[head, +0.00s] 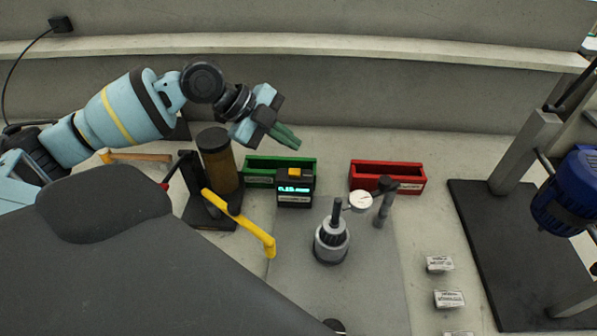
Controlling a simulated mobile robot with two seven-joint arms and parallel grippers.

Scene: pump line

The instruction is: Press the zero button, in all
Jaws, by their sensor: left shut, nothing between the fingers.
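A small black readout box (310,190) with a lit cyan display stands near the middle of the table. A yellow-orange button (298,172) sits on its top. The digits on the display are too small to read surely. My left gripper (287,138) comes in from the left, its fingers shut and empty. In the picture it is just above the box, apart from the button; its exact height cannot be told. My right gripper is out of view.
A green bin (262,163) stands behind the box, and a red bin (388,176) to its right. A dial gauge (360,202) on a post stands by a grey cylindrical part (331,245). A press with a yellow handle (240,222) is at left. A blue motor (572,200) is at right.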

